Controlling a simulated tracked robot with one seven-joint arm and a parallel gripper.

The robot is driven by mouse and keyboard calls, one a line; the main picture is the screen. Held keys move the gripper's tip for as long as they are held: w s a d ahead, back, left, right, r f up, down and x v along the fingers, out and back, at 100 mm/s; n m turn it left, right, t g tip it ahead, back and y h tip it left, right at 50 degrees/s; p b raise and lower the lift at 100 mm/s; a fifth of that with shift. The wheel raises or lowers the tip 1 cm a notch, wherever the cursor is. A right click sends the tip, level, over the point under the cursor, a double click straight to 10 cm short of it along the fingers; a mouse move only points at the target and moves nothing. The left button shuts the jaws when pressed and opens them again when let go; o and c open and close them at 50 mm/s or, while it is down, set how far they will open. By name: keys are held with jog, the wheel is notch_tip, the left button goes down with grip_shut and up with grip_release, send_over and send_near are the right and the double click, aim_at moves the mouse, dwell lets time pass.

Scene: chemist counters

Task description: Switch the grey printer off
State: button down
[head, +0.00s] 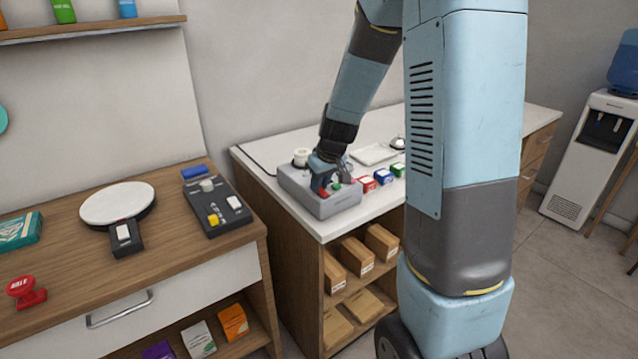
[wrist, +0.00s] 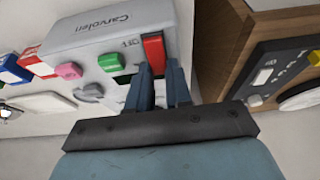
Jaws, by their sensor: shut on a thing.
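The grey printer (head: 332,203) sits on the white counter in the head view, with my gripper (head: 323,188) down on its top. In the wrist view the printer (wrist: 125,28) bears the name "Carvolen". A red switch (wrist: 153,52) stands beside its "OFF" mark. My gripper (wrist: 161,75) has its two fingers at the near end of the red switch and is shut on it; the fingers partly hide the contact. A green button (wrist: 110,62), a pink button (wrist: 69,71) and a grey knob (wrist: 89,91) are beside the switch.
Red, blue and green small boxes (head: 383,177), a white tray (head: 374,154) and a bell (head: 398,143) stand right of the printer. A wooden counter (head: 165,232) at left holds a dark control box (head: 217,208) and a round white-topped device (head: 117,203).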

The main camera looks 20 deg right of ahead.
jog(key=shift+s, duration=0.1)
jog(key=c, duration=1)
grip_release()
jog(key=shift+c, duration=0.2)
jog(key=v, duration=1.3)
jog(key=shift+r, duration=0.35)
jog(key=shift+s+d, duration=0.1)
jog(key=shift+d, duration=0.05)
